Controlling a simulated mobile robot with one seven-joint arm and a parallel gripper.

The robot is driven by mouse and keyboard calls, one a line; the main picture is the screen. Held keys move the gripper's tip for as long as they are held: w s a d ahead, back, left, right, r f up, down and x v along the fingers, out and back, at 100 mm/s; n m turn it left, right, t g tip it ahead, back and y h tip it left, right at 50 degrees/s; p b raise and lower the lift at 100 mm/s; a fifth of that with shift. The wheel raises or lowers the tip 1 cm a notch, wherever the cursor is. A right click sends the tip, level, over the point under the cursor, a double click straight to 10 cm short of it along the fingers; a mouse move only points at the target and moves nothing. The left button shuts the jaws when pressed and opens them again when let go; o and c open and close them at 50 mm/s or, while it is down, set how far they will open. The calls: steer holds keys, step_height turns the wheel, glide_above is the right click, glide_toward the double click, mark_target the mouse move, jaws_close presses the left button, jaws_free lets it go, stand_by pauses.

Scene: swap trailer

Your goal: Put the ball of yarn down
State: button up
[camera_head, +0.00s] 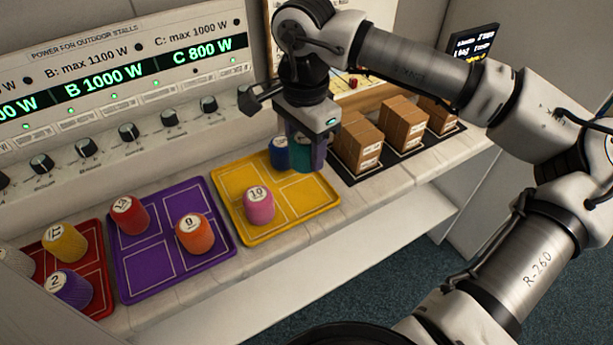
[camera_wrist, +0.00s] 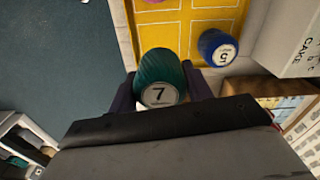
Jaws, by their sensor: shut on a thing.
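My gripper (camera_wrist: 160,92) is shut on a teal ball of yarn (camera_wrist: 160,72) labelled 7. In the head view the teal ball (camera_head: 302,160) is at the back right of the yellow tray (camera_head: 240,216), partly hidden by the gripper's fingers. I cannot tell whether it touches the tray. A blue ball (camera_head: 280,152) labelled 5 in the wrist view (camera_wrist: 214,44) stands beside it at the tray's back. A pink ball (camera_head: 259,205) labelled 10 stands at the tray's front left. The tray's front right compartment (camera_head: 308,194) is bare.
A purple tray (camera_head: 150,274) holds a red ball (camera_head: 128,214) and an orange ball (camera_head: 194,233). A red tray (camera_head: 96,258) with more balls is further left. Brown boxes (camera_head: 358,146) stand on a dark mat at the right. A panel with knobs (camera_head: 126,130) runs behind.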

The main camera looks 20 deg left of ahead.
step_height(320, 180, down, 9)
steer(key=shift+r+p, duration=0.2)
steer(key=shift+p, duration=0.1)
steer(key=shift+f, duration=0.2)
steer(key=o, duration=1)
steer(key=shift+r, duration=0.1)
step_height(320, 180, up, 12)
steer(key=shift+r+b, duration=0.15)
steer(key=shift+b, duration=0.3)
